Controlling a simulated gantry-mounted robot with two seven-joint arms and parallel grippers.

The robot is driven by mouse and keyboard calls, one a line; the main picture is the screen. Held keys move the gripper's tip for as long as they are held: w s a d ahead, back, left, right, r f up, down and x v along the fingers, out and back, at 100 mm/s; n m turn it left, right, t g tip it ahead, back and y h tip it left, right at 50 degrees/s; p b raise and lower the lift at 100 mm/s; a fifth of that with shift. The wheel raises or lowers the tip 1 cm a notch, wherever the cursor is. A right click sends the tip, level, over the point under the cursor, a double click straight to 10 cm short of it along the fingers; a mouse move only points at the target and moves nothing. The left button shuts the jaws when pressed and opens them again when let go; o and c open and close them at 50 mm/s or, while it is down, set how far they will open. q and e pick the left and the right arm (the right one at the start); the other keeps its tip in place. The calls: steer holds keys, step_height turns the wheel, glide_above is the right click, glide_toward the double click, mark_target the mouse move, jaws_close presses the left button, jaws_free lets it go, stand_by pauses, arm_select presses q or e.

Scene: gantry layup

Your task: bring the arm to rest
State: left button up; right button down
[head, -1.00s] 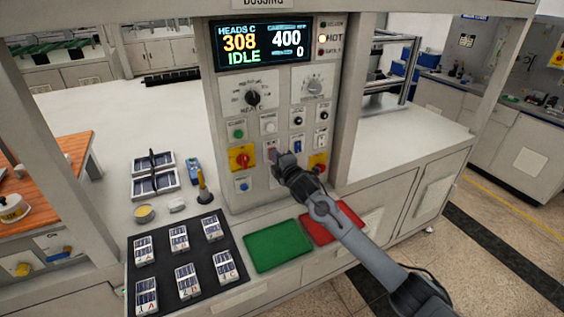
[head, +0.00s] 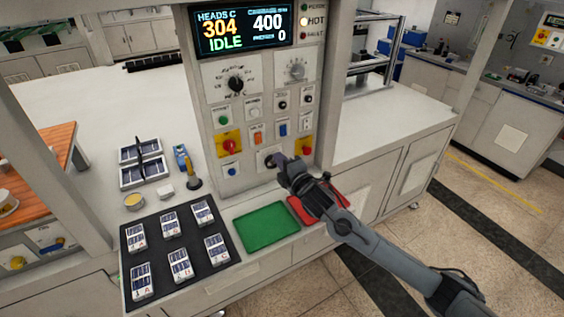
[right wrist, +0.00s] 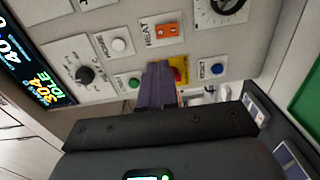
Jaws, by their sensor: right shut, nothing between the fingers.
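My right gripper (head: 272,160) is shut and empty, low in front of the control panel (head: 243,185). It is below the orange HEAT switch (head: 258,138), which is uncovered. In the right wrist view the closed fingers (right wrist: 157,72) point at the panel, with the HEAT switch (right wrist: 166,30) beyond and apart from them. The fingers partly hide a yellow-backed knob (right wrist: 181,69) there. My right arm comes in from the lower right and crosses over the red tray (head: 318,207). My left gripper is not in view.
The display (head: 243,30) reads 304, IDLE, 400 and 0. A green tray (head: 266,227) lies left of the red one. A black mat (head: 190,262) holds several labelled cell pieces. A yellow-handled tool (head: 193,172) stands behind it. The right bench top (head: 385,125) is mostly clear.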

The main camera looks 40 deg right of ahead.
steer(key=shift+s, duration=0.3)
steer(key=s+a+f+g+y, duration=0.1)
steer(key=s+a+f, duration=0.25)
steer(key=f, duration=0.35)
steer(key=s+a+f+m+g, duration=0.1)
steer(key=s+a+f+g, duration=0.2)
steer(key=f, duration=0.4)
steer(key=s+a+f+y, duration=0.1)
steer(key=s+a+f, duration=0.3)
steer(key=s+f, duration=0.15)
steer(key=s+a+f+m+g+y, duration=0.1)
steer(key=s+a+f+m+g, duration=0.3)
steer(key=s, duration=0.6)
steer(key=s+a+f+m+g+y, duration=0.1)
steer(key=s+a+f+m+g, duration=0.1)
steer(key=s+a+m, duration=0.5)
steer(key=s+r+m+g, duration=0.1)
steer(key=s+r+g, duration=0.2)
steer(key=s, duration=0.5)
step_height(320, 180, up, 24)
steer(key=p, duration=2.5)
steer(key=shift+d+r+m+g, duration=0.2)
steer(key=shift+d+m+g, duration=0.1)
